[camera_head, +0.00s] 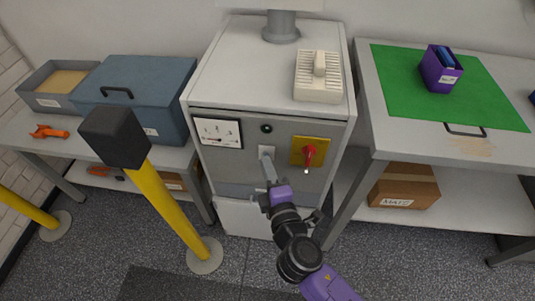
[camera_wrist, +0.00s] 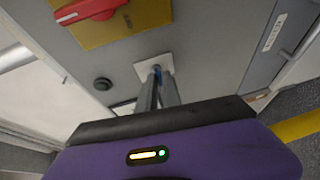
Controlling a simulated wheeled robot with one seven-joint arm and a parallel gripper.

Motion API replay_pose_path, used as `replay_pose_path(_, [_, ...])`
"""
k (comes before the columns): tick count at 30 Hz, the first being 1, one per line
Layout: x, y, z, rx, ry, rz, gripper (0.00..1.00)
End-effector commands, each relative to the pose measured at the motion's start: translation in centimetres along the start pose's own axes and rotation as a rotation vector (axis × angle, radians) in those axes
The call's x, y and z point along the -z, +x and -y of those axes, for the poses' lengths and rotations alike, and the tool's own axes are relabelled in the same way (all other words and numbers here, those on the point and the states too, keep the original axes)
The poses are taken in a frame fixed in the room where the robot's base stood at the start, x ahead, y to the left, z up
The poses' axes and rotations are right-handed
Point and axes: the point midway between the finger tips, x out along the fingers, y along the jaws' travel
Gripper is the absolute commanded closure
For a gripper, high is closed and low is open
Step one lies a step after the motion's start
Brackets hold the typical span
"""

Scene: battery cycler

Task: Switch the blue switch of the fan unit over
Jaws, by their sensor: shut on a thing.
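The blue switch (camera_wrist: 157,69) shows as a small blue piece on a white plate (camera_wrist: 141,72) in the wrist view. The plate (camera_head: 265,151) is on the front panel of the grey cabinet (camera_head: 228,165), left of the red handle. My gripper (camera_head: 268,158) reaches up to the plate from below right in the head view. In the wrist view its two fingers (camera_wrist: 157,80) are close together at the plate, shut on the blue switch and hiding most of it. I cannot tell which way the switch is set.
A red rotary handle (camera_head: 309,155) on a yellow plate sits close to the right of my gripper. A dial gauge (camera_head: 217,132) and a dark round button (camera_head: 267,129) are also on the panel. A yellow post (camera_head: 170,205) stands left of the cabinet; a table (camera_head: 375,130) stands right.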

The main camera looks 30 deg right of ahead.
Motion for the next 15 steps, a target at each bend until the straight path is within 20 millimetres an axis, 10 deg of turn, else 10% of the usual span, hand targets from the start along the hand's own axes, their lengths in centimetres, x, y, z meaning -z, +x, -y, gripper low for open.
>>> replay_pose_path(15, [0.0,-0.1,-2.3,0.218,0.091,0.001,1.00])
